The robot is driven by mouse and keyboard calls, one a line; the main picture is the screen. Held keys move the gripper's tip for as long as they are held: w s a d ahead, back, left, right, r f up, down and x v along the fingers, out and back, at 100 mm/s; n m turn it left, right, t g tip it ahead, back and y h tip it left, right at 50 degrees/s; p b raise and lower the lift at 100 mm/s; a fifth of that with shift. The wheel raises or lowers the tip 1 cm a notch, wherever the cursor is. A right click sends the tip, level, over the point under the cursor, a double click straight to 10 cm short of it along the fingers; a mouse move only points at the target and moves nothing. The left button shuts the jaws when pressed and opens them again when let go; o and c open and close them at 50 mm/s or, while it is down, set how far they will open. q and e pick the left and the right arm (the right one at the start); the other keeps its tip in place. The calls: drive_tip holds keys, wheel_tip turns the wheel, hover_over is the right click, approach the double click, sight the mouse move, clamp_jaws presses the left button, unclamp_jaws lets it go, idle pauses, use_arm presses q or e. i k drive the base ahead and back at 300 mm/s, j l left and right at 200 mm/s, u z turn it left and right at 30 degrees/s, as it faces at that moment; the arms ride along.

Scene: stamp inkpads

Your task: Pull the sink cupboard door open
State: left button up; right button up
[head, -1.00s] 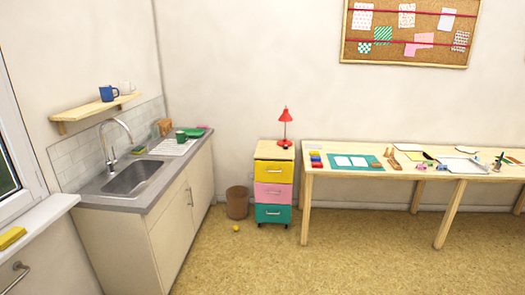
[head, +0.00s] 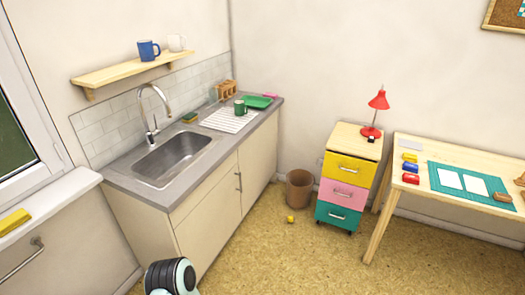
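The sink cupboard (head: 150,230) stands against the left wall under a grey worktop with a steel sink (head: 172,158). Its front has two cream doors, a nearer one (head: 208,222) and a farther one (head: 258,162). Both look shut. A rounded white and dark part of my own arm shows at the bottom edge, in front of the cupboard. Neither gripper can be seen.
Open floor (head: 300,262) lies before the doors. A brown bin (head: 299,189), a small yellow ball (head: 290,219) and a coloured drawer unit (head: 346,182) stand beyond, with a wooden table (head: 410,150) at right. A windowsill (head: 50,205) juts in at left.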

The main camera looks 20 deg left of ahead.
sight(200, 237)
drive_tip(key=i+u, duration=0.4)
drive_tip(key=i+l+u, duration=0.1)
drive_tip(key=i+u, duration=0.25)
drive_tip(key=i+l+u, duration=0.2)
drive_tip(key=i+u, duration=0.2)
drive_tip(key=i+l+u, duration=0.15)
drive_tip(key=u, duration=0.2)
drive_tip(key=i+l+u, duration=0.55)
drive_tip(key=u, duration=0.15)
drive_tip(key=i+l+u, duration=0.45)
drive_tip(key=l, duration=0.3)
drive_tip(key=k, duration=0.1)
